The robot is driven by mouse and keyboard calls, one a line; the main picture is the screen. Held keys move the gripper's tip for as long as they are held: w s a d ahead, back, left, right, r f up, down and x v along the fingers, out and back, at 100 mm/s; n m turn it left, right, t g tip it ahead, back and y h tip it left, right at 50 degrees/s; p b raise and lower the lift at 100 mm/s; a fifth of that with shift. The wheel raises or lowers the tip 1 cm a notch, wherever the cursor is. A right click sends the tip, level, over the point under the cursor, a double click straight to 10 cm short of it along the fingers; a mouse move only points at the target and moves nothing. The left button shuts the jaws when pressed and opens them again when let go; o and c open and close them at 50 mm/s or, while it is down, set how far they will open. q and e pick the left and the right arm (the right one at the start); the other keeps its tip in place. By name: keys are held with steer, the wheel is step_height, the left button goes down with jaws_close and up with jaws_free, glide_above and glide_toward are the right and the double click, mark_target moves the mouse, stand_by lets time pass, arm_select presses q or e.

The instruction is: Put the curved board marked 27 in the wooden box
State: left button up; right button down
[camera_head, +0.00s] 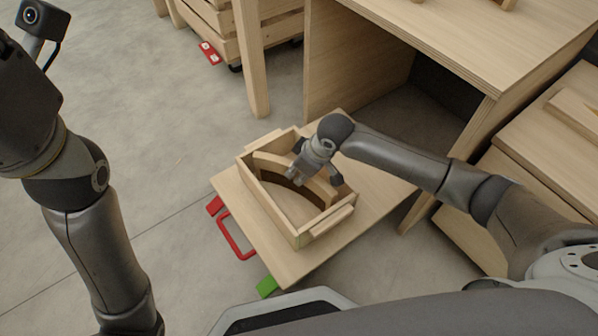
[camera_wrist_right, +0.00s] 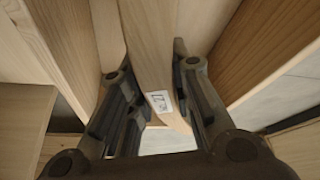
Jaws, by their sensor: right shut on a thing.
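The curved board (camera_head: 268,161) is pale wood and lies within the walls of the wooden box (camera_head: 272,214), arching across its far part. Its label, which reads 27, shows in the right wrist view on the board (camera_wrist_right: 150,60). My right gripper (camera_head: 316,172) is over the box and shut on the board, with one finger on each side of it. The fingers also show in the right wrist view (camera_wrist_right: 146,78). I cannot tell whether the board touches the box floor. My left arm is at the left; its gripper does not show.
The box stands on a low wooden platform (camera_head: 284,270) with a red handle (camera_head: 236,240) and a green corner piece (camera_head: 267,287). A wooden table (camera_head: 440,32) is behind, with a leg close to the platform. Slatted crates (camera_head: 222,38) stand at the back. Grey floor is clear at left.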

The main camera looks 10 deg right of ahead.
steer(key=shift+r, duration=0.1)
steer(key=c, duration=1.3)
jaws_free()
